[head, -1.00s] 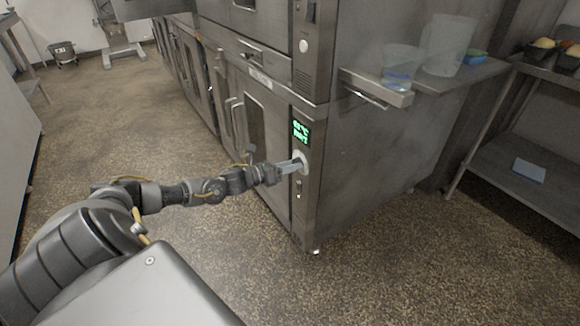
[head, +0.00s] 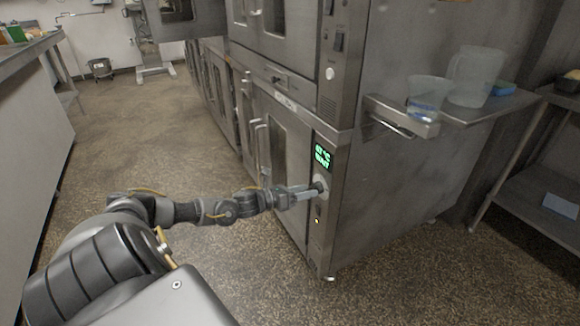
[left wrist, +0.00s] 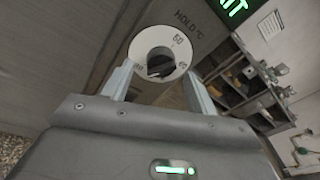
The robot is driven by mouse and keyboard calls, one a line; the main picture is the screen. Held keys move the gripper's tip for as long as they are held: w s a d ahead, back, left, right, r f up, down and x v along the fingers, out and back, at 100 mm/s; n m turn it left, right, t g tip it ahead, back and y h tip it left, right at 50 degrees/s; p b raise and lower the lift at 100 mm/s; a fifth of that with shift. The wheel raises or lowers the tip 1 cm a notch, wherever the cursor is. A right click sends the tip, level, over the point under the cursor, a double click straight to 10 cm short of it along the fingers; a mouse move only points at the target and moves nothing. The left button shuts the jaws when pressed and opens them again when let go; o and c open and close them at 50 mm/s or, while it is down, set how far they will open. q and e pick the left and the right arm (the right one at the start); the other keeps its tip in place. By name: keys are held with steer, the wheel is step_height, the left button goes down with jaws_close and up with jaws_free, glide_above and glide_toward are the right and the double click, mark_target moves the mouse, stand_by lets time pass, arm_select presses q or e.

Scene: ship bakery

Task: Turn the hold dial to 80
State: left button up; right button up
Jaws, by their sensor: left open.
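The hold dial (left wrist: 160,62) is a dark round knob on a white disc, under the printed words HOLD °C in the left wrist view. A 60 shows on the disc; the other marks are hard to read, and I cannot tell exactly where the knob points. In the head view the dial (head: 320,185) is on the oven's narrow front panel, below a green display (head: 322,157). My left gripper (head: 306,191) is open in front of the dial. In the left wrist view its fingers (left wrist: 156,78) flank the disc's lower part, with nothing held. My right gripper is out of view.
The steel oven (head: 395,190) fills the centre, with a door handle (head: 261,150) left of the panel. Its side shelf (head: 425,128) holds a clear jug (head: 473,76) and a measuring cup (head: 426,98). Open floor (head: 130,130) lies to the left.

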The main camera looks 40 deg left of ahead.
arm_select(q)
steer(key=v, duration=0.8)
steer(key=shift+s+p, duration=0.35)
steer(key=shift+p, duration=0.05)
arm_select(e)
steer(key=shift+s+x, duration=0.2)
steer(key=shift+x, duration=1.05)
arm_select(q)
steer(key=shift+a, duration=0.1)
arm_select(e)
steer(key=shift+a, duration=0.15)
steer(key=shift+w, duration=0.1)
